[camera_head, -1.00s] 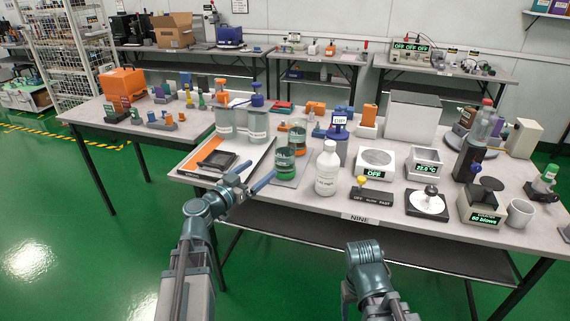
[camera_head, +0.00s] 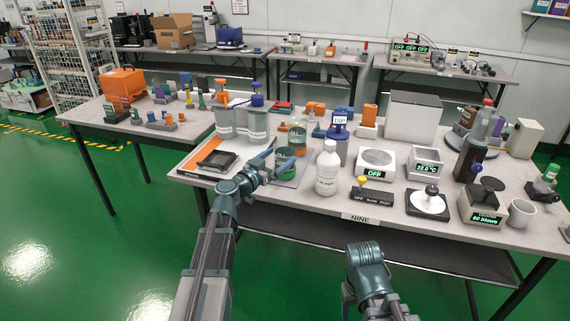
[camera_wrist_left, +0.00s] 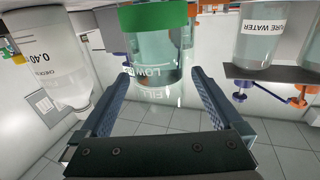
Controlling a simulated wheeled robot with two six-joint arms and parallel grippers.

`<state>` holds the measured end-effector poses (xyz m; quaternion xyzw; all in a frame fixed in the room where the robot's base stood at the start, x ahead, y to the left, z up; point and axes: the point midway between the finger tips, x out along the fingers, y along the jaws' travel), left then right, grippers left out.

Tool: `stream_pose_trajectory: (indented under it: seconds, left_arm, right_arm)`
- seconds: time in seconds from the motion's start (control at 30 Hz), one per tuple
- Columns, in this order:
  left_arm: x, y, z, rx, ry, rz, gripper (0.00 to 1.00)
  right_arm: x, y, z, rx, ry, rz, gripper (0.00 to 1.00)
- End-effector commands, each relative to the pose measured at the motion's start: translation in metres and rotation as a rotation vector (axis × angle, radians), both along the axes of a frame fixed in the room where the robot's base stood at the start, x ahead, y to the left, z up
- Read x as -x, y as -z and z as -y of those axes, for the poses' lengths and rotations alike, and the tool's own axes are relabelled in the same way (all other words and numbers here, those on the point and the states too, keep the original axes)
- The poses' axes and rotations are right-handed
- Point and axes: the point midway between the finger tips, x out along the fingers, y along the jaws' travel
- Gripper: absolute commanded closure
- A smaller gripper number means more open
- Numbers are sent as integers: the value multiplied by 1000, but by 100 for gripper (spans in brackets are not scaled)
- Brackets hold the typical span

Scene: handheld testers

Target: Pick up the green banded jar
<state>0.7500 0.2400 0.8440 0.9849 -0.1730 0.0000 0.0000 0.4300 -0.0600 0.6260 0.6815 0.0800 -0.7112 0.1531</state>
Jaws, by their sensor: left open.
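The green banded jar (camera_head: 284,168) stands on a grey mat near the front of the table, partly hidden by my left gripper. In the left wrist view, which is upside down, the clear jar (camera_wrist_left: 158,50) shows its green band and white lettering. My left gripper (camera_head: 283,158) is open at the jar. In the left wrist view the gripper (camera_wrist_left: 160,78) has its fingertips on either side of the jar, with gaps showing. My right arm shows at the lower middle, but its fingers do not show.
A white bottle (camera_head: 328,170) stands close right of the jar. An orange banded jar (camera_head: 297,138) stands just behind it. A black tray (camera_head: 217,160) lies to the left. A scale (camera_head: 375,163) is further right.

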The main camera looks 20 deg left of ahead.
Motion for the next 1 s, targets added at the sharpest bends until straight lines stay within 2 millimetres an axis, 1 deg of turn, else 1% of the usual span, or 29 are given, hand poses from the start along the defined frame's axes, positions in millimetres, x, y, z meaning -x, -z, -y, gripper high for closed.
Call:
stream_pose_trajectory:
  seconds: [0.03,0.07,0.2,0.27,0.47,0.5,0.67,0.7,0.87,0.9,0.97,1.0]
  left_arm:
    - [-10,5,4,0,3,0,0]
    - [-14,7,6,0,3,0,0]
    - [-32,5,12,0,2,0,0]
    - [-35,5,14,0,2,0,0]
    - [-34,5,14,0,0,0,0]
    - [-33,5,14,0,0,0,7]
    - [-33,5,14,0,0,0,36]
    - [-33,5,14,0,0,0,43]
    - [-33,5,14,0,0,0,72]
    - [-33,5,14,0,1,0,79]
    - [-33,5,14,0,1,0,90]
    - [-33,5,14,0,1,0,97]
  right_arm:
    - [0,5,0,0,0,0,35]
    - [0,7,0,0,0,0,35]
    - [0,5,0,0,0,0,35]
    - [0,5,0,0,0,0,35]
    - [0,5,0,0,0,0,35]
    - [0,5,0,0,0,0,35]
    - [0,5,0,0,0,0,35]
    - [0,5,0,0,0,0,35]
    - [0,5,0,0,0,0,35]
    - [0,5,0,0,0,0,35]
    - [0,5,0,0,0,0,35]
    - [0,5,0,0,0,0,35]
